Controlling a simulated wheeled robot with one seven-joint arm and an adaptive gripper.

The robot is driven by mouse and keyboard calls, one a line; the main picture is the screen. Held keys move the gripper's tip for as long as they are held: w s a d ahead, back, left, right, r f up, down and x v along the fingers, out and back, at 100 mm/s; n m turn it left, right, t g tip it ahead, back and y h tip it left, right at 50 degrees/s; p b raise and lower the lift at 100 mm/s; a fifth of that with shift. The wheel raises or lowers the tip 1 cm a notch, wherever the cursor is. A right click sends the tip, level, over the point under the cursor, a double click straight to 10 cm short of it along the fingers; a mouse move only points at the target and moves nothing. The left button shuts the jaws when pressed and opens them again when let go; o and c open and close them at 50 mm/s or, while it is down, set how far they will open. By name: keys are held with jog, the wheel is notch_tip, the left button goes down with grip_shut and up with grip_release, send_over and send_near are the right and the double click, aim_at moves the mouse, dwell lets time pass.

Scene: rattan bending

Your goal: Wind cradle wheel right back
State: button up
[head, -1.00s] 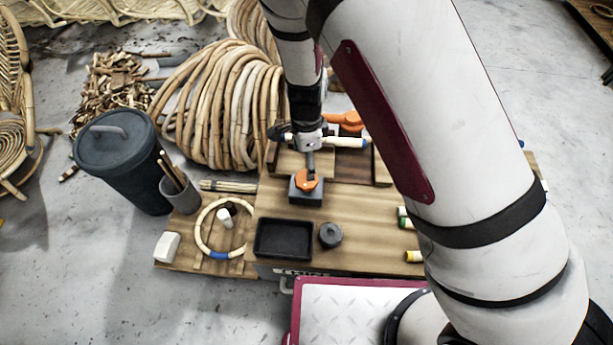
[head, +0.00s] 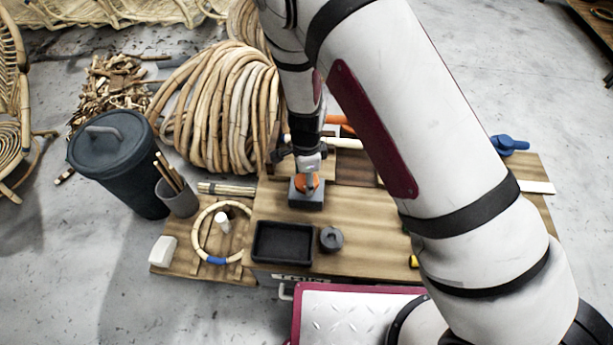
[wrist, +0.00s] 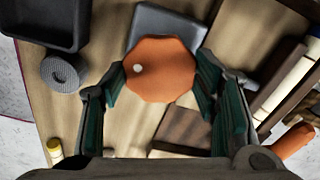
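The orange eight-sided wheel (wrist: 160,70) with a white dot near its left side shows in the wrist view. It sits on a dark grey block (wrist: 165,24), and the block also shows in the head view (head: 305,201) on the wooden bench. My gripper (wrist: 160,72) reaches down over the wheel, with one green-padded finger at each side of it. Both fingertips appear to touch the wheel's edges. In the head view my gripper hides much of the wheel (head: 313,187).
A black tray (head: 283,243) and a round dark grey piece (head: 331,239) lie in front of the block. A rattan ring (head: 204,243) and a grey cup of sticks (head: 177,197) are to the left. A blue object (head: 510,144) lies at the far right.

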jog(key=c, duration=0.5)
jog(key=shift+o, duration=0.2)
